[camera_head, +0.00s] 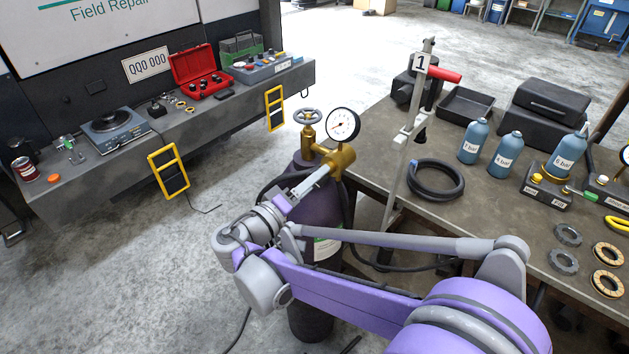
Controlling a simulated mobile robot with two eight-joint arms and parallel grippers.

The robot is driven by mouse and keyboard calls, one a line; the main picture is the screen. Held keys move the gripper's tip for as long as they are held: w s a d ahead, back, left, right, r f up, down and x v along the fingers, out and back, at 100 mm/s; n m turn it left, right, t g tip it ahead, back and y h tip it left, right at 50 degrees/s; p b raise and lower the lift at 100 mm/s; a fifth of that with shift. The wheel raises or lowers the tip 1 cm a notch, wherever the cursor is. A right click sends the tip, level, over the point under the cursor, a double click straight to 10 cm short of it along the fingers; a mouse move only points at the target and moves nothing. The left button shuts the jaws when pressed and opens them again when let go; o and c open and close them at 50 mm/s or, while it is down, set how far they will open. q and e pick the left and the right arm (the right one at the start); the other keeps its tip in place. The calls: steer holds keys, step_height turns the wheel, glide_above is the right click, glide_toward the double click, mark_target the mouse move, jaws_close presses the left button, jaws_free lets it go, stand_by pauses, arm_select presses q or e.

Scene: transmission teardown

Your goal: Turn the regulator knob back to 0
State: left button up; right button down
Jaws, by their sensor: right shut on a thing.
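A dark purple gas cylinder (305,180) stands upright on the floor beside the workbench. A grey handwheel (308,116) and a brass regulator top it, with a round white pressure gauge (343,125) facing me. The gauge reading is too small to tell. My right arm comes in from the lower right. My right gripper (326,172) is shut on the brass regulator knob (344,158), just below the gauge. The fingers partly hide the regulator behind them, and any marks on the knob cannot be read. My left gripper is not in view.
The workbench (455,215) at right carries blue bottles (505,155), a coiled black hose (435,179), rings and dark cases. A grey vehicle shelf (215,115) holds a red toolbox (198,75). Open floor lies between.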

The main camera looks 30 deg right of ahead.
steer(key=n, duration=0.5)
steer(key=shift+n+b, duration=0.4)
steer(key=n, duration=0.5)
steer(key=shift+n+t+b, duration=0.3)
steer(key=shift+b, duration=0.05)
steer(key=n, duration=0.5)
steer(key=shift+n+b, duration=0.3)
steer(key=shift+b, duration=0.05)
steer(key=n, duration=0.4)
steer(key=shift+n+y+b, duration=0.3)
steer(key=shift+n, duration=0.1)
steer(key=shift+c, duration=1.4)
jaws_free()
steer(key=shift+a, duration=0.1)
